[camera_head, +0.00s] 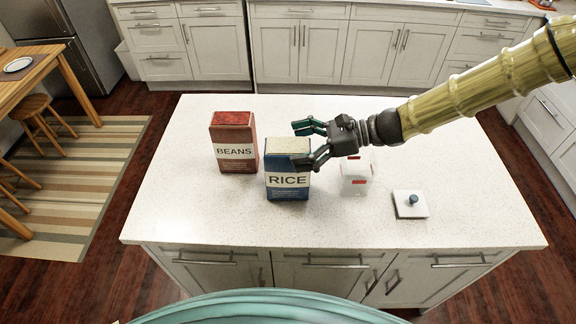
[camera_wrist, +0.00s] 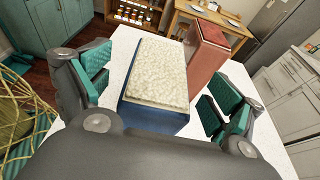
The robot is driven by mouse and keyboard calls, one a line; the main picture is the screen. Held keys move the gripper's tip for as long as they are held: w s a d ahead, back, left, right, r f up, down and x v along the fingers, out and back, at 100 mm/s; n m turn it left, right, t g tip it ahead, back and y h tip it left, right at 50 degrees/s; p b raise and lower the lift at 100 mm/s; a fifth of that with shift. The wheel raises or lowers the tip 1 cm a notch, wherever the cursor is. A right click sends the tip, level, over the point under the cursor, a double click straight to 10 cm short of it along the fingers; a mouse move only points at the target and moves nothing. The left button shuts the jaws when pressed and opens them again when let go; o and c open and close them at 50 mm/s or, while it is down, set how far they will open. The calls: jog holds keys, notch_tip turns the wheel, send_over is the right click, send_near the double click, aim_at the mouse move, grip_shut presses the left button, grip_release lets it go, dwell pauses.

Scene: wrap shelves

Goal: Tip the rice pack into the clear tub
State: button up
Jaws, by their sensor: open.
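The blue rice pack (camera_head: 287,182) stands upright on the white island, its cream top facing up. My gripper (camera_head: 304,143) is open at the upper part of the pack, with one finger in front of it and one behind. In the wrist view, the rice pack (camera_wrist: 157,75) lies between the spread teal fingers of my gripper (camera_wrist: 162,95), with gaps on both sides. The clear tub (camera_head: 356,176), whitish with red marks, stands right of the pack, partly hidden by my gripper.
A red-brown beans box (camera_head: 233,145) stands just left of the rice pack, also in the wrist view (camera_wrist: 207,55). The island top (camera_head: 180,215) is clear at front left.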

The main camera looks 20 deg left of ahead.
jog(key=shift+s+a+f, duration=0.2)
jog(key=shift+a+f, duration=0.05)
jog(key=shift+a, duration=0.4)
jog(key=shift+c, duration=0.2)
grip_shut()
